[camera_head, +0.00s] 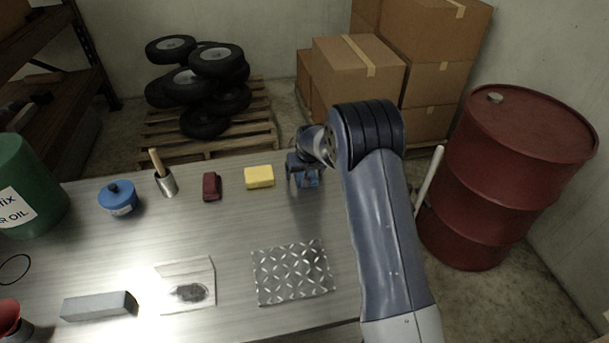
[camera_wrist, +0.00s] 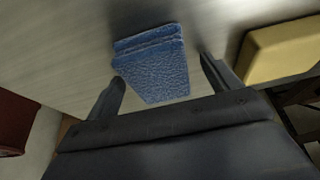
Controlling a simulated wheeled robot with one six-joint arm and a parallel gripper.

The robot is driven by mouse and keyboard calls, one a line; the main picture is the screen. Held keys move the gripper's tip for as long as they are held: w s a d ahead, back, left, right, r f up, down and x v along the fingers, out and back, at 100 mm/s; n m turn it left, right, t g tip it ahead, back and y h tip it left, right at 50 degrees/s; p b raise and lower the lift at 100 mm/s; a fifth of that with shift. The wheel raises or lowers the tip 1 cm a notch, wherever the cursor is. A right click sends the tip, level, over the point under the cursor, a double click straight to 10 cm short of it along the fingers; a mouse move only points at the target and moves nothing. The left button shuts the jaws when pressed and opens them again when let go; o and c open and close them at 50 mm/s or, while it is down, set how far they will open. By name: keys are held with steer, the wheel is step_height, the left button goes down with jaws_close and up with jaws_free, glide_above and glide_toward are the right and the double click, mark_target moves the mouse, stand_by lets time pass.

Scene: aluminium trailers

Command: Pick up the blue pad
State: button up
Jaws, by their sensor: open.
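The blue pad (camera_wrist: 152,68) lies on the metal table in the wrist view, a small textured block with a groove near one end. My gripper (camera_wrist: 165,85) is open, with one finger on each side of the pad and a gap visible beside each finger. In the head view my gripper (camera_head: 304,176) is low over the table's far right part, and the blue pad (camera_head: 308,181) shows partly beneath it. The arm and gripper hide some of the pad there.
A yellow block (camera_head: 259,177) lies close to the left of the gripper, with a dark red block (camera_head: 211,186) beyond it. A diamond-plate sheet (camera_head: 292,273) lies nearer. A red drum (camera_head: 512,177) stands right of the table. Cardboard boxes (camera_head: 357,75) stand behind.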

steer(key=shift+c, duration=0.5)
steer(key=c, duration=1)
steer(key=shift+r, duration=0.1)
steer(key=shift+r+p, duration=0.25)
steer(key=shift+p, duration=0.25)
step_height(320, 180, up, 10)
steer(key=shift+f+b, duration=0.1)
steer(key=shift+b, duration=1.15)
steer(key=o, duration=0.3)
steer(key=shift+c, duration=1)
